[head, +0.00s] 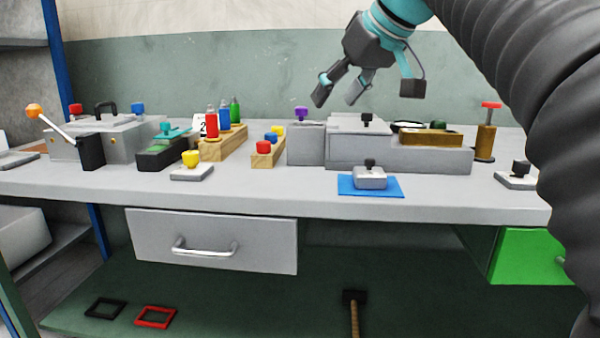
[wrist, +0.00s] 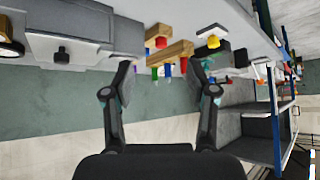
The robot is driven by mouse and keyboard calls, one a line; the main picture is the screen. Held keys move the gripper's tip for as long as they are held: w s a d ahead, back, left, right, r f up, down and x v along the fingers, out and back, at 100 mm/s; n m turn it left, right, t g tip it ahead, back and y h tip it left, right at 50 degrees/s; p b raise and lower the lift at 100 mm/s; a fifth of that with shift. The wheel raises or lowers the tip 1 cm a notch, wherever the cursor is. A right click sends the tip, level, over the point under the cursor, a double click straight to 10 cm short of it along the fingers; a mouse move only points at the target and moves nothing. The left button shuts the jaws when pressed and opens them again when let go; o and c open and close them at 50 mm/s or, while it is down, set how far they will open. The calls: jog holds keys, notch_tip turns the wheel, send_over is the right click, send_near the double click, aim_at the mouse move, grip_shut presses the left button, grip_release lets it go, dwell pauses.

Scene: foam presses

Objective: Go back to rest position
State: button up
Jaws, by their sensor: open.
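My gripper (head: 340,90) hangs in the air above the back of the workbench (head: 250,190), in front of the green wall band. Its fingers are spread apart with nothing between them. In the wrist view my gripper (wrist: 160,85) also shows two separated fingers, with the bench seen rotated beyond them. My dark ribbed arm fills the right side of the head view.
Below my gripper stand a grey press block (head: 400,152) and a purple knob (head: 301,113). A weight with a black knob (head: 370,177) sits on a blue mat (head: 350,190). Wooden racks (head: 225,146) hold coloured pieces at left. The air around the gripper is clear.

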jog(key=s+d+f+m+h, duration=0.1)
jog(key=s+d+f+m, duration=0.1)
jog(key=s+f, duration=0.5)
jog(key=s+d+f+m+g+h, duration=0.1)
jog(key=s+d+f, duration=0.3)
jog(key=f, duration=1.4)
jog(key=s+d+f+m+h, duration=0.3)
jog(key=s+f, duration=0.7)
jog(key=f, duration=0.2)
jog(key=shift+s+d+f+m, duration=0.25)
jog(key=shift+s+m, duration=0.05)
jog(key=shift+s, duration=0.1)
